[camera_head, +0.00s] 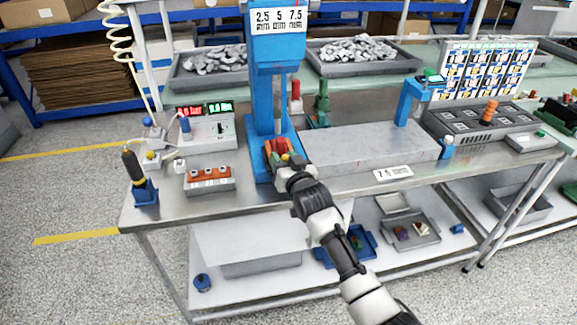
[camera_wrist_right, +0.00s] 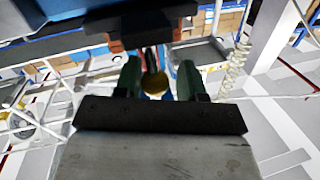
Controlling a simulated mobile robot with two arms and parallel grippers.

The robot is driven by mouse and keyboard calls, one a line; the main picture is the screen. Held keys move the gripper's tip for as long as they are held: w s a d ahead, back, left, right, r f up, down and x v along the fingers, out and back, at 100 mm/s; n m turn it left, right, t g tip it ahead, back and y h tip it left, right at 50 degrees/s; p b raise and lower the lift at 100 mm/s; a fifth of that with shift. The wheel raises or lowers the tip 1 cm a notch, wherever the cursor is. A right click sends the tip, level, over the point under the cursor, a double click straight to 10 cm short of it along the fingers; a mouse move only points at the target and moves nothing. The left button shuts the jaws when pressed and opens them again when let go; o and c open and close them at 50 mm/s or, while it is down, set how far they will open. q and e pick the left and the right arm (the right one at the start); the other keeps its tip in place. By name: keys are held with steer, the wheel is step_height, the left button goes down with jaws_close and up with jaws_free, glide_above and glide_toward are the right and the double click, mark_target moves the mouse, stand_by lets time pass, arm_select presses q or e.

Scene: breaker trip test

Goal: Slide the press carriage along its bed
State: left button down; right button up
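The blue press (camera_head: 273,85) stands on the steel bench, with a size label on its head. Its carriage (camera_head: 278,148), red and dark, sits low on the blue bed (camera_head: 259,161) at the press's foot. My right gripper (camera_head: 285,159) is at the carriage's near end. In the right wrist view, its two green fingers (camera_wrist_right: 159,82) stand on either side of a brass-coloured ball knob (camera_wrist_right: 155,84). The knob's stem runs to the dark and red carriage (camera_wrist_right: 142,30). Slim gaps seem to show beside the knob, so the fingers look open around it. My left gripper is not in view.
Left of the press are a meter box (camera_head: 207,132) with red and green displays, an orange-topped block (camera_head: 209,179) and a blue-based stand (camera_head: 145,190). A large grey block (camera_head: 365,148) lies right of the press. The bench's front edge (camera_head: 230,208) is close.

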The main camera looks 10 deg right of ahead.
steer(key=v, duration=1)
steer(key=shift+s, duration=0.3)
steer(key=shift+d+f, duration=0.1)
